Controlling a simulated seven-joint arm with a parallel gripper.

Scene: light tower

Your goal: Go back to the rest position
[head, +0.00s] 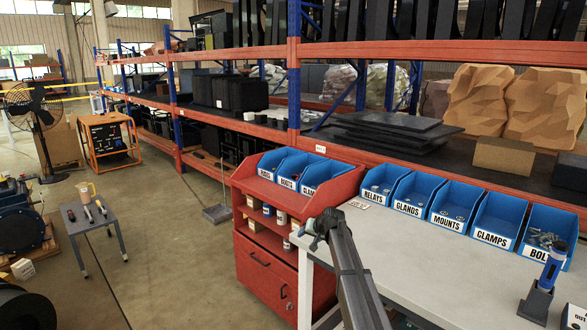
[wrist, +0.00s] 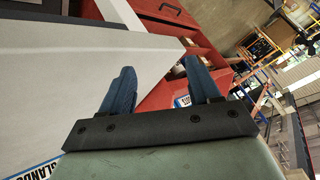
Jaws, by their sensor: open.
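My gripper (wrist: 160,82) shows in the wrist view with its two blue fingers spread apart and nothing between them. In the head view my arm reaches up from the bottom edge, and its gripper end (head: 318,228) is over the left edge of the white workbench (head: 420,255), beside the red cabinet (head: 270,265). The fingers themselves are hard to make out there. In the wrist view the pale bench top (wrist: 60,85) lies to the left of the fingers and the red cabinet (wrist: 160,97) lies beyond them.
Blue labelled bins, including relays (head: 375,198) and clamps (head: 490,238), line the bench back. More blue bins (head: 290,183) sit on the red cabinet. A blue-and-black tool in a holder (head: 538,305) stands at the bench's right. The middle of the bench top is clear.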

